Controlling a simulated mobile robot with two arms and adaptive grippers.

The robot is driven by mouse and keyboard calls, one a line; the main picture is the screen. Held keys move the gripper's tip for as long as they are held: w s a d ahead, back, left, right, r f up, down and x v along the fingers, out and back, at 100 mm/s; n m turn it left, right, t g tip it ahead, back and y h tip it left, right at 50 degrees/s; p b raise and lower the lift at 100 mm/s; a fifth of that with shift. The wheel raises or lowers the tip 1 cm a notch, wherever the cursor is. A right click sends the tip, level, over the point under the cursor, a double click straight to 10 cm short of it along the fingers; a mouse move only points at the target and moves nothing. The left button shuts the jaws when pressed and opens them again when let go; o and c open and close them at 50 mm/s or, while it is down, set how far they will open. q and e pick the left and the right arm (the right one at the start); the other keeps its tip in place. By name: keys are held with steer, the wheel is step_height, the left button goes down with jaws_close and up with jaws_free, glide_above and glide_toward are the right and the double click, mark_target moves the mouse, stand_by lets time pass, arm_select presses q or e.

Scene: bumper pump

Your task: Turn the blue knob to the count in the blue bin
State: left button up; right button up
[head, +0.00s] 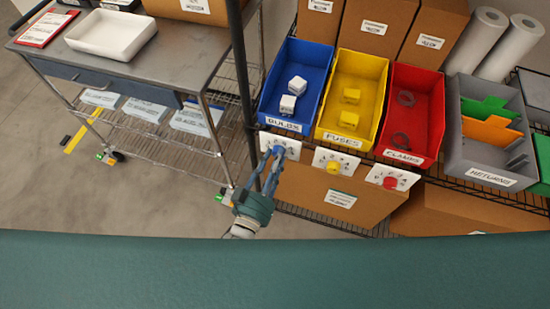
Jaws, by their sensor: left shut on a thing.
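The blue bin (268,101), labelled BULBS, sits on the wire shelf with two white boxes (288,104) visible inside. Below its front edge is a white dial plate (266,140) with the blue knob (279,150) on it. My left gripper (273,158) reaches up to the plate and is shut on the blue knob. Its fingers partly cover the knob and plate, and the marks are too small to read, so I cannot tell the knob's setting. My right gripper is not in view.
The yellow bin (322,123) and red bin (438,120) stand to the right, with a yellow knob (333,167) and red knob (390,183) below. A grey returns bin (458,135) is farther right.

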arm_select(q)
steer(key=n, duration=0.5)
stand_by(0.5)
steer(key=o, duration=1.1)
steer(key=shift+o, duration=0.2)
steer(key=shift+s, duration=0.1)
steer(key=v, duration=1.2)
steer(key=shift+f, duration=0.15)
